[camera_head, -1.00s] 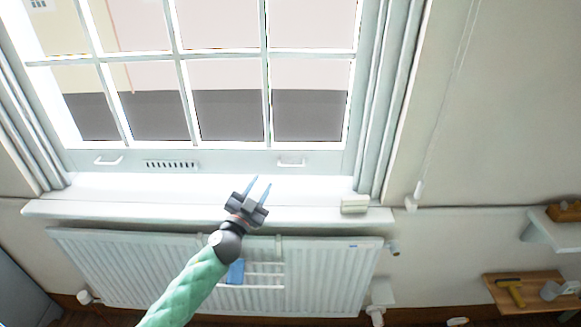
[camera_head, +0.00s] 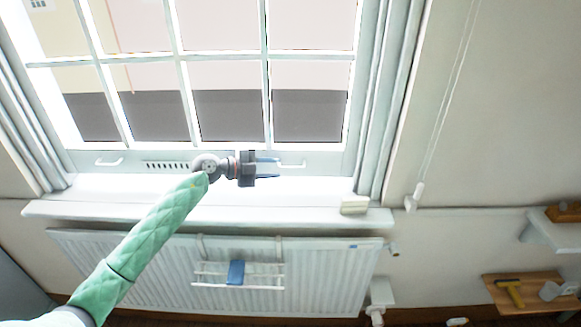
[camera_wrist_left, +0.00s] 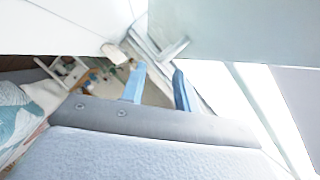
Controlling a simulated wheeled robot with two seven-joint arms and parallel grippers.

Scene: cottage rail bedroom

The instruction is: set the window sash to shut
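The window sash (camera_head: 232,60) is a white frame with several panes. Its bottom rail (camera_head: 330,161) lies just above the white sill (camera_head: 310,189); I cannot tell whether there is a gap under it. The rail has a left handle (camera_head: 109,162), a slotted vent (camera_head: 166,166) and a right handle (camera_head: 293,165). My left gripper (camera_head: 279,168) is in front of the rail, pointing right, with its blue fingers apart beside the right handle and partly covering it. In the left wrist view the fingers (camera_wrist_left: 158,88) are apart with nothing between them. My right gripper is not in view.
A small white block (camera_head: 354,205) sits at the sill's right end. Below are a radiator (camera_head: 335,280) and a hanging rack (camera_head: 262,268) with a blue item (camera_head: 236,272). A cord (camera_head: 440,125) hangs at right, above a wooden shelf (camera_head: 535,290) with tools.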

